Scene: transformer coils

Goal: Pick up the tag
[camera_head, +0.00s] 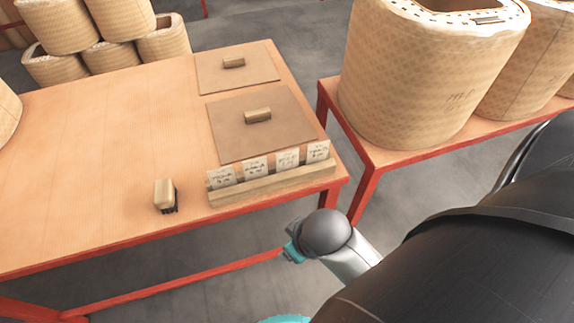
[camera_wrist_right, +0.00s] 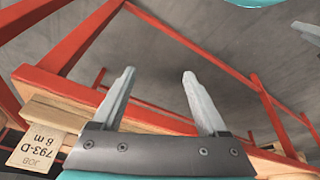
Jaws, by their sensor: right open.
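Several pale paper tags stand in a row in a slotted wooden holder (camera_head: 270,185) at the near right corner of the wooden table. They are the left tag (camera_head: 221,177), the second tag (camera_head: 255,168), the third tag (camera_head: 288,159) and the right tag (camera_head: 318,152). My right gripper (camera_wrist_right: 158,75) is open in the right wrist view, with nothing between its fingers. A tag (camera_wrist_right: 38,150) reading "JOB 793-D 8 m" shows upside down at that view's lower left, outside the fingers. The head view shows part of my right arm but not its fingers. My left gripper is not in view.
On the table (camera_head: 95,160) lie two brown boards with wooden handles, the near board (camera_head: 235,140) and far board (camera_head: 260,75). A brush-like block (camera_head: 165,195) stands at the front. Large coils (camera_head: 420,80) stand on the right table. A floor gap separates the tables.

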